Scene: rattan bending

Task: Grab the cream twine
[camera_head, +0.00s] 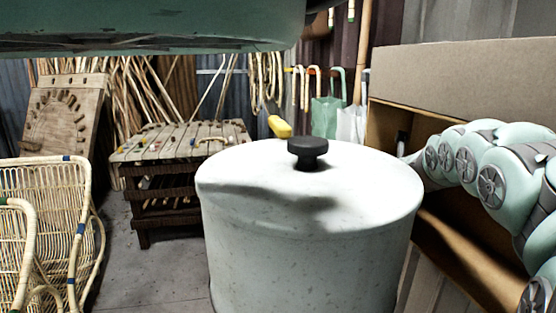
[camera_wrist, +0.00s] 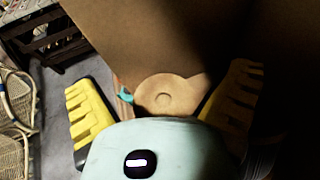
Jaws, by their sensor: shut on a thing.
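In the wrist view a round cream-tan spool with a hollow in its middle, apparently the cream twine (camera_wrist: 165,97), sits between the two yellow fingers of my gripper (camera_wrist: 165,85). My gripper is shut on it. The contact itself is partly hidden by the gripper's pale body and dark shadow. In the head view neither the twine nor my gripper shows clearly; my arm goes down at the right beside an open cardboard box.
A large white pot with a black-knobbed lid (camera_head: 307,205) fills the middle. The cardboard box (camera_head: 465,80) stands at the right. A wooden worktable (camera_head: 180,145) and a rattan chair (camera_head: 45,215) are at the left. A small teal thing (camera_wrist: 126,96) lies beside the spool.

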